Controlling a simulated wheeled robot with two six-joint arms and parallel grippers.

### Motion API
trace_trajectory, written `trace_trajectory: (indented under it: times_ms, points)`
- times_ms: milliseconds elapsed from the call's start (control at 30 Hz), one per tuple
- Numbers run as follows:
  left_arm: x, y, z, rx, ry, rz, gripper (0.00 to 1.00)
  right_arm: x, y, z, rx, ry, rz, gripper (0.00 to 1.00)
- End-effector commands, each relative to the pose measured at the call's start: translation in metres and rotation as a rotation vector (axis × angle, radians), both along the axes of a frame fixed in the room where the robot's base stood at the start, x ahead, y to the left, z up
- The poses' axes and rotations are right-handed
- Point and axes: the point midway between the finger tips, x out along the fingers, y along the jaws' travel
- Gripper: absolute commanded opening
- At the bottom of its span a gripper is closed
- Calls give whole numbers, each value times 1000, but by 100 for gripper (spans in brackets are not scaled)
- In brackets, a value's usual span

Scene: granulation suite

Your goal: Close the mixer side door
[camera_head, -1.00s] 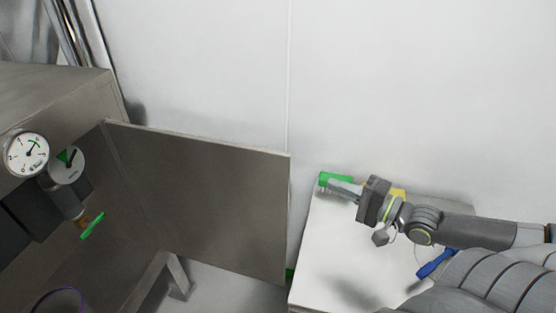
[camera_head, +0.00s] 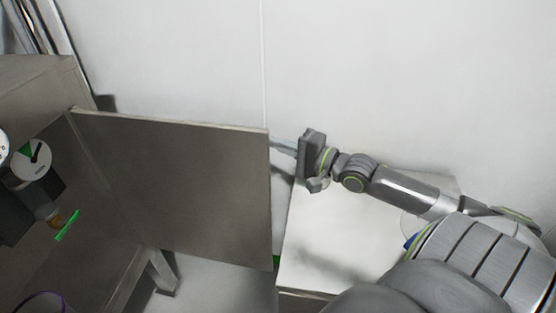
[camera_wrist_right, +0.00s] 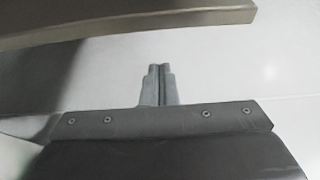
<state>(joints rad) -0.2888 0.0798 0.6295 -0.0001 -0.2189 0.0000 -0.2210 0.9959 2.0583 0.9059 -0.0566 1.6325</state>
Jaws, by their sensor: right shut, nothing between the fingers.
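The mixer side door (camera_head: 185,185) is a flat grey metal panel standing open, swung out from the mixer housing (camera_head: 45,90) at the left. My right gripper (camera_head: 282,144) is at the door's free right edge, near its top corner, with the fingertips at or just behind that edge. I cannot tell whether they touch it. In the right wrist view the fingers (camera_wrist_right: 157,85) are together and empty, and the door's edge (camera_wrist_right: 130,22) crosses the top of the picture, apart from the fingers. My left gripper is not in view.
A white-topped table (camera_head: 330,240) stands right of the door, under my right arm. A blue item (camera_head: 411,241) is partly hidden by my arm. A gauge (camera_head: 31,160) and a green-handled valve (camera_head: 67,226) are at the left. A white wall (camera_head: 400,70) is close behind.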

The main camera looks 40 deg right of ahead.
Motion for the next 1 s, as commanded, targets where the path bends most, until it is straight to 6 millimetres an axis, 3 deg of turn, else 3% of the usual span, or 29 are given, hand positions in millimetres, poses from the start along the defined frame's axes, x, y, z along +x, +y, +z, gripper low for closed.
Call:
trace_trajectory:
  times_ms: [33, 133, 433, 1000]
  points:
    - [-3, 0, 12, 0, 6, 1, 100, -8, 7, 4, 7, 6, 0, 0]
    - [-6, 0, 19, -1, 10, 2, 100, -15, 16, 4, 5, 4, -1, 0]
    - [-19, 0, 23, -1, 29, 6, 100, -27, 29, 0, 2, 4, 0, 0]
    - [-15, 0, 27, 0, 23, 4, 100, -27, 35, 0, 4, 0, -9, 0]
